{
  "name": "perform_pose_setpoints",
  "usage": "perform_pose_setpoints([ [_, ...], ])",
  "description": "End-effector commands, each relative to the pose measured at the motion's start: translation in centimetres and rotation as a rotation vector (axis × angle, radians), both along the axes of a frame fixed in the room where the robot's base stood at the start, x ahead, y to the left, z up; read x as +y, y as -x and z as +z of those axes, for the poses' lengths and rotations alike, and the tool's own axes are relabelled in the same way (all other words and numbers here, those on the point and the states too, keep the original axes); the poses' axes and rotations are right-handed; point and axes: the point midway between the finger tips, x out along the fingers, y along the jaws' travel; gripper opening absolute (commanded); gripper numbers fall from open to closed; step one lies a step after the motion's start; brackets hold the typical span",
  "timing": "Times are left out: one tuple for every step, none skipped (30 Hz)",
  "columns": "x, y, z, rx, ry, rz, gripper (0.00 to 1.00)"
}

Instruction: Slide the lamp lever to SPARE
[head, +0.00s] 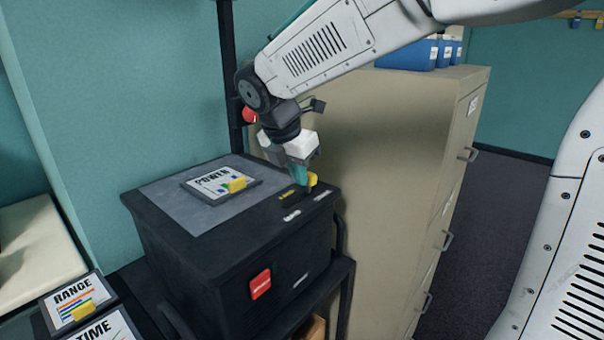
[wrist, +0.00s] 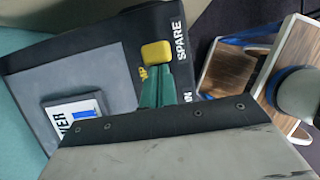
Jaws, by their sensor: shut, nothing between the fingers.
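The lamp lever's yellow knob (head: 312,179) stands on the right part of the black box's top in the head view. In the wrist view the knob (wrist: 157,52) is beside the white SPARE label (wrist: 181,41). A second white label ending in N (wrist: 187,97) is partly hidden by my fingers. My gripper (head: 301,180) is shut and empty, its teal fingers pointing down at the knob. In the wrist view its fingertips (wrist: 164,69) are right at the knob's near side; I cannot tell whether they touch it.
A POWER panel (head: 213,182) with its own yellow tab lies on the grey part of the box (head: 160,265). A beige filing cabinet (head: 395,150) stands close behind and right. RANGE (head: 72,298) and TIME panels sit at lower left. A red button (head: 260,283) is on the box's front.

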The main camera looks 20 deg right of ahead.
Motion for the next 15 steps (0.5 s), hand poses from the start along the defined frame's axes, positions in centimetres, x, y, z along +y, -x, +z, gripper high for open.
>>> perform_pose_setpoints([
  [-0.1,-0.1,0.1,-0.002,0.002,-0.001,0.00],
  [-0.1,0.0,0.1,-0.002,0.002,-0.001,0.00],
  [0.0,0.0,0.1,-0.002,0.002,-0.001,0.00],
  [0.1,0.0,0.1,-0.002,0.002,-0.001,0.00],
  [0.2,0.1,0.1,-0.002,0.002,-0.001,0.00],
  [0.5,0.2,0.1,-0.001,0.002,-0.001,0.00],
  [0.8,0.3,0.1,-0.001,0.002,-0.001,0.00],
  [1.1,0.5,0.0,-0.002,0.001,-0.002,0.00],
  [1.6,0.7,0.0,-0.002,0.001,-0.003,0.00],
  [2.0,0.9,0.0,-0.001,0.001,-0.004,0.00],
  [2.5,1.1,0.0,-0.001,0.001,-0.006,0.00],
  [3.1,1.3,0.0,0.000,0.001,-0.009,0.00],
  [3.2,1.3,1.1,-0.005,0.000,-0.011,0.00],
  [3.4,1.4,1.9,-0.006,-0.001,-0.012,0.00],
  [3.7,1.6,2.8,-0.006,-0.001,-0.012,0.00],
])
